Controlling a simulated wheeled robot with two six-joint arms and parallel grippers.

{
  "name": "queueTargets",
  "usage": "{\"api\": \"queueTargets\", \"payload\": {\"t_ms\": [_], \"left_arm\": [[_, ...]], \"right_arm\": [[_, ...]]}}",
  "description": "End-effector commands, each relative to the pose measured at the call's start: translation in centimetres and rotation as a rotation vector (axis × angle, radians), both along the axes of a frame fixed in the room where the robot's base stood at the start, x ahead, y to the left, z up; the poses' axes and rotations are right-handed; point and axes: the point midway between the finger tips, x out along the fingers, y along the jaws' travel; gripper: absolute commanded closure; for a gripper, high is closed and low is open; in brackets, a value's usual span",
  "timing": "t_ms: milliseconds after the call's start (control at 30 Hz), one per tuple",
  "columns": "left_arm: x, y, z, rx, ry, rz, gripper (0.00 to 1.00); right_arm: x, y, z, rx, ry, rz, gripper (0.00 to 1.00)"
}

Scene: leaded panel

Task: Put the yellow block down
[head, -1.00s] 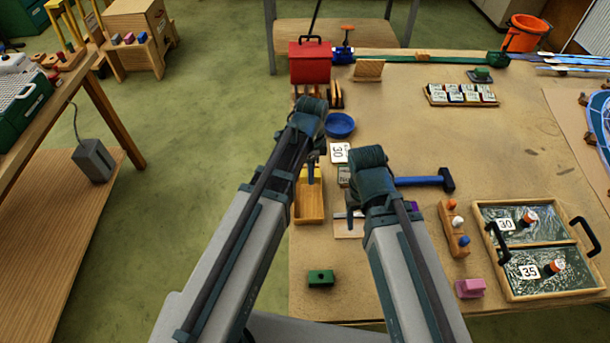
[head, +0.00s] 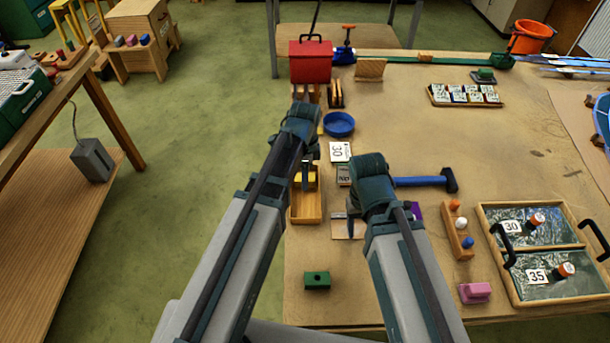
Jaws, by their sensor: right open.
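The yellow block (head: 298,177) is at the far end of a small wooden tray (head: 307,208) near the table's left edge. My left gripper (head: 306,186) points down over it, and a dark finger covers the middle of the block. I cannot tell whether the fingers grip the block or whether it touches the tray floor. My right gripper (head: 350,228) is open above a pale board (head: 341,229) right of the tray; its own arm hides part of it.
A blue bowl (head: 339,124), a "30" card (head: 340,152) and a blue hammer (head: 420,182) lie near the arms. A green block (head: 317,280) sits in front of the tray. A peg block (head: 457,230) and framed panel (head: 532,285) are at right. Bare table lies mid-right.

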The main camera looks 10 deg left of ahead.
Motion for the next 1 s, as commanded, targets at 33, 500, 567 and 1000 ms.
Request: {"api": "queueTargets", "payload": {"t_ms": [33, 500, 567, 1000], "left_arm": [[0.0, 0.0, 0.0, 0.000, 0.000, 0.000, 0.35], [0.0, 0.0, 0.4, 0.000, 0.000, 0.000, 0.29], [0.0, 0.0, 0.8, 0.000, 0.000, 0.000, 0.29], [0.0, 0.0, 6.4, 0.000, 0.000, 0.000, 0.29]], "right_arm": [[0.0, 0.0, 0.0, 0.000, 0.000, 0.000, 0.39], [0.0, 0.0, 0.4, 0.000, 0.000, 0.000, 0.39], [0.0, 0.0, 0.8, 0.000, 0.000, 0.000, 0.39], [0.0, 0.0, 6.4, 0.000, 0.000, 0.001, 0.39]]}}
